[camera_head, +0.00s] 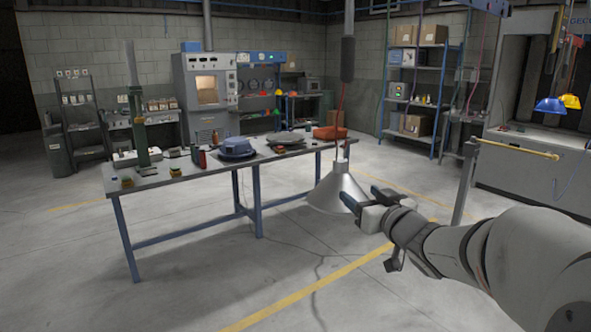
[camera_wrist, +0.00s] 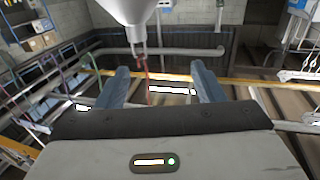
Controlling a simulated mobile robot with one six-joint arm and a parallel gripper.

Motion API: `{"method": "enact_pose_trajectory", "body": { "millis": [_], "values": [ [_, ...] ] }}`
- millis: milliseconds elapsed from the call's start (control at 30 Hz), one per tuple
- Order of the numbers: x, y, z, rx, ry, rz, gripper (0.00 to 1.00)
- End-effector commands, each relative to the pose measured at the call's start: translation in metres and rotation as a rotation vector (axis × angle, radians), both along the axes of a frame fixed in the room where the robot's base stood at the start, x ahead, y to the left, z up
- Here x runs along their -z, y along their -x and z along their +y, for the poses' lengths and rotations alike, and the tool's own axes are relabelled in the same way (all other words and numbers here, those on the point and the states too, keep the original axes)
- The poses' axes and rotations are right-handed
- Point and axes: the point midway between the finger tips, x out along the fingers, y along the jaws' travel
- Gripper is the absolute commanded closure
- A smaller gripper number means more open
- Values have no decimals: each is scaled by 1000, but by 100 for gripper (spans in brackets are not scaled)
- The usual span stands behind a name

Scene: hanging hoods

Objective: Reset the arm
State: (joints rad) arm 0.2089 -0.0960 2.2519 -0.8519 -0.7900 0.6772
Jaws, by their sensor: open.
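My arm reaches in from the right of the head view. My gripper (camera_head: 362,197) is open and empty, in front of the workbench's right end. In the wrist view my gripper's two dark fingers (camera_wrist: 164,86) stand apart with nothing held between them. A grey-white cone-shaped hood (camera_head: 337,188) hangs just left of and beyond the fingertips in the head view. The hood's pale body (camera_wrist: 129,10) also shows at the top of the wrist view, with a red cord (camera_wrist: 147,75) seen between the fingers. I cannot tell whether the fingers touch the hood.
A workbench (camera_head: 140,184) with blue legs stands left of my gripper, bearing tools and a blue rounded object (camera_head: 236,148). A yellow bar on a grey post (camera_head: 465,184) stands behind my arm. Blue shelving (camera_head: 433,105) is at the back right. The front floor is clear.

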Motion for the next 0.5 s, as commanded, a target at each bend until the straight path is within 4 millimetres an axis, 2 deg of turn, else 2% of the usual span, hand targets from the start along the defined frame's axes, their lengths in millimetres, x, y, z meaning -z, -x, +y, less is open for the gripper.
{"method": "enact_pose_trajectory", "body": {
  "millis": [267, 500],
  "values": [
    [11, 6, -10, 112, 38, 70, 38],
    [30, 21, -27, 250, 85, 190, 38]
  ]
}}
